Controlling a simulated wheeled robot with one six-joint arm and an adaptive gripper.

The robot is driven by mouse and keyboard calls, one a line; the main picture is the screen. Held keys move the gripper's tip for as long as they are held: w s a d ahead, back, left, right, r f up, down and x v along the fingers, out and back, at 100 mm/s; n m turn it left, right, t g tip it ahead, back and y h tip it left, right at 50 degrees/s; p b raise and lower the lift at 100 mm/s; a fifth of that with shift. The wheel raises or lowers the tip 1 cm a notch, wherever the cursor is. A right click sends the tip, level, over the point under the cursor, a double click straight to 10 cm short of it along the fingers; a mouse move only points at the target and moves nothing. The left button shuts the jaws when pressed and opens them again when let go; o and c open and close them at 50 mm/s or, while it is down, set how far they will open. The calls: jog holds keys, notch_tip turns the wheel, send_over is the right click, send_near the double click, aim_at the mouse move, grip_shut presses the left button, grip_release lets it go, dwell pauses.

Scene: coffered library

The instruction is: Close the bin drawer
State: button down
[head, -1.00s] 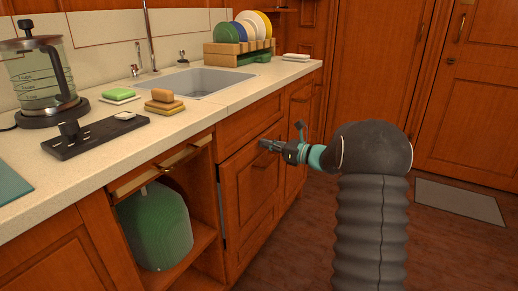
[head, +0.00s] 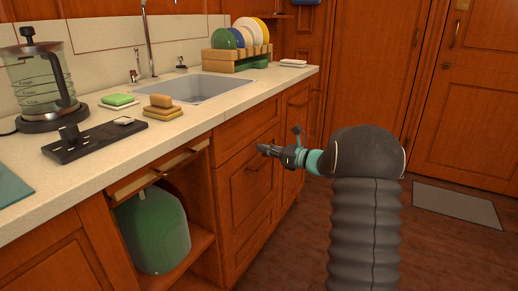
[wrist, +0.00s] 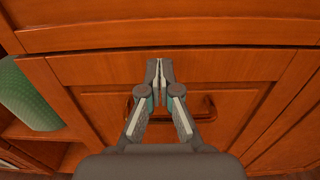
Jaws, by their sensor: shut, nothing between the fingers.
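The bin drawer's wooden front (head: 236,205) is in the lower cabinet under the sink, right of an open compartment. It looks flush or nearly flush with the cabinet; a small gap cannot be ruled out. In the wrist view the drawer front (wrist: 85,70) fills the middle, with its dark bar handle (wrist: 209,108) partly hidden behind my fingers. My gripper (head: 262,149) is shut and empty. In the wrist view its fingertips (wrist: 160,66) lie over the upper rail of the front, above the handle. I cannot tell whether they touch it.
The countertop (head: 190,122) carries a kettle (head: 45,80), sponges and a dish rack (head: 235,60). The floor at right is clear, with a grey mat (head: 457,204).

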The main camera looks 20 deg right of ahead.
jog(key=v, duration=1.2)
jog(key=shift+w+d, duration=0.1)
jog(key=shift+w, duration=0.1)
jog(key=s+a+f+n+g+h, duration=0.2)
jog(key=s+f+n+g, duration=0.25)
jog(key=f, duration=0.45)
jog(key=s+a+f+n+g+h, duration=0.35)
jog(key=s+a+n, duration=0.2)
jog(key=s, duration=0.45)
jog(key=s+a+r+n+h, duration=0.2)
jog(key=s+a+r+n, duration=0.1)
jog(key=s+n, duration=0.2)
jog(key=s+a+r+n+h, duration=0.3)
jog(key=s+n, duration=0.3)
jog(key=s, duration=0.4)
jog(key=s+a+r+n+h, duration=0.2)
jog(key=s+a+r+n, duration=0.2)
jog(key=s, duration=0.3)
jog(key=shift+s+r+n+t, duration=0.35)
jog(key=shift+r+n+t, duration=0.05)
jog(key=shift+n, duration=0.5)
